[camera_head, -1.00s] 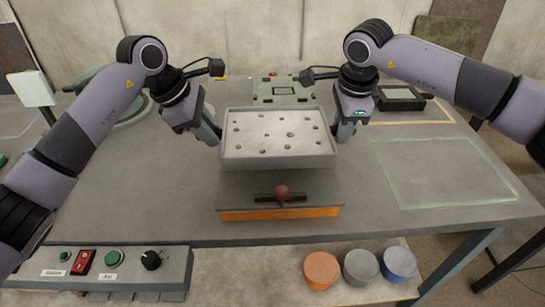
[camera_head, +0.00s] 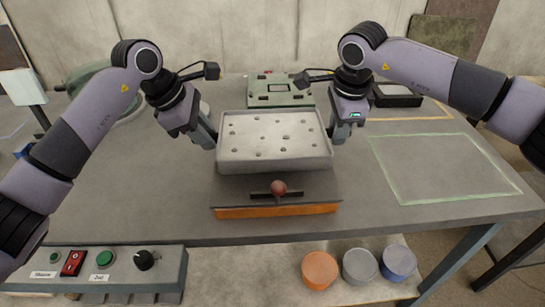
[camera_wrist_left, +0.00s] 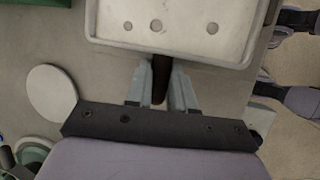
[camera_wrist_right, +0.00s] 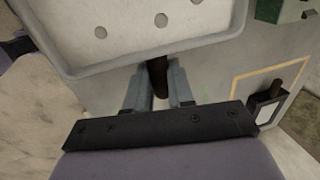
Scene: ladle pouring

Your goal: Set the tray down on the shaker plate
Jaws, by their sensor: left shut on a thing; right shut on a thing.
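The tray (camera_head: 274,157) is pale grey and shallow, with several small round marks across its floor. My left gripper (camera_head: 213,142) is shut on a dark handle at its left side. My right gripper (camera_head: 334,138) is shut on the handle at its right side. The dark handles show between the fingers in the left wrist view (camera_wrist_left: 158,92) and right wrist view (camera_wrist_right: 157,82). The tray looks about level. The shaker plate (camera_head: 235,192) is dark grey on an orange base, with its front part showing below the tray in the picture. I cannot tell the gap between them.
A reddish ball (camera_head: 278,188) on a dark bar sits at the plate's front. A green box (camera_head: 279,90) stands behind the tray. A control panel (camera_head: 120,270) with buttons is at the front left. The taped rectangle (camera_head: 440,168) on the right is empty.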

